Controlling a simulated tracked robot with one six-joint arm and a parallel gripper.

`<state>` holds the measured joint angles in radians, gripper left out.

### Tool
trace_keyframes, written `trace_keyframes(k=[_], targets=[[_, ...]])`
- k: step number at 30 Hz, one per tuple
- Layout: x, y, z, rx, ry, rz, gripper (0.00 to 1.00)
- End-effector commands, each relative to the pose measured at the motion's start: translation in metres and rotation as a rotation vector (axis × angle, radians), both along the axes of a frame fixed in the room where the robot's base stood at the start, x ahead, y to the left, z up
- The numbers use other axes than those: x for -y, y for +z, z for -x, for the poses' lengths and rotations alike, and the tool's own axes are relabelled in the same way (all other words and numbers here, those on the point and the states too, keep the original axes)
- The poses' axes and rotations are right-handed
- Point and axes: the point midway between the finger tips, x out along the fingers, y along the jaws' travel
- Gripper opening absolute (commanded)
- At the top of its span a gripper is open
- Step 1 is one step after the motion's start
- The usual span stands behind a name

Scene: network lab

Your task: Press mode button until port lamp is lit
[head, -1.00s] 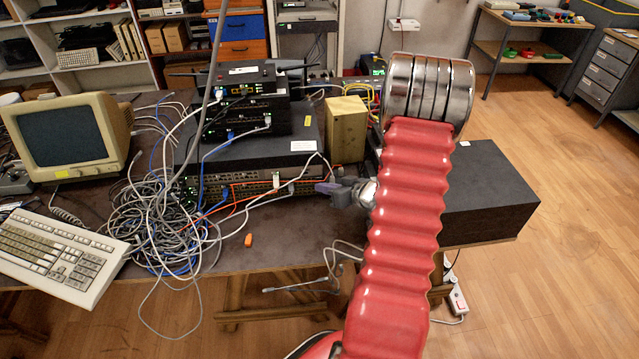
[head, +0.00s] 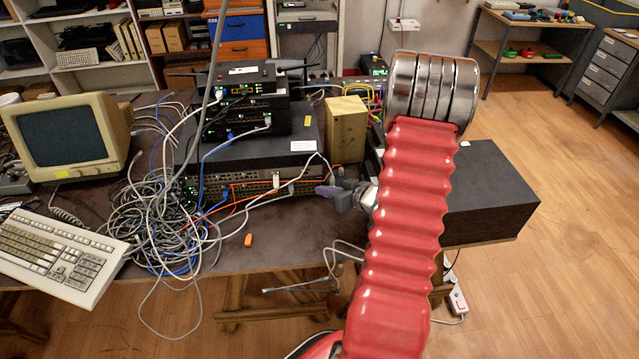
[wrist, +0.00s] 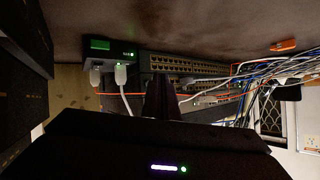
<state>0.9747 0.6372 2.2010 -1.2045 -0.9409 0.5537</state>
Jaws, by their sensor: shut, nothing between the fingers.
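My gripper (head: 328,191) is shut and empty, pointing left in front of the right end of the rack switch (head: 303,188). In the wrist view my dark gripper fingers (wrist: 161,95) are together, in front of the switch's rows of ports (wrist: 185,66); a gap seems to remain, but contact cannot be told. A small dark unit with a green display (wrist: 100,45) and a tiny green light (wrist: 131,54) shows at upper left there. I cannot make out which spot is the mode button, nor tell which light is the port lamp.
A tangle of grey and blue cables (head: 165,225) lies left of the switch, and orange and white leads cross its front. A tan box (head: 346,128) stands behind my gripper. An old monitor (head: 62,135) and a keyboard (head: 58,255) are at left. An orange plug (head: 249,240) lies near the table edge.

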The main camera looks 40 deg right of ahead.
Motion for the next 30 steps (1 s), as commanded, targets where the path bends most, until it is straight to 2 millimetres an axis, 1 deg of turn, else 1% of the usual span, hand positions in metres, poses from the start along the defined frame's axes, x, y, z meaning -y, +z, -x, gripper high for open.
trace_keyframes(k=[8, 25, 30], targets=[[-0.002, 0.000, 0.003, -0.001, 0.000, -0.001, 0.00], [-0.024, 0.000, 0.035, -0.001, -0.001, -0.002, 0.00], [-0.028, 0.000, 0.041, 0.000, 0.000, 0.000, 0.00]])
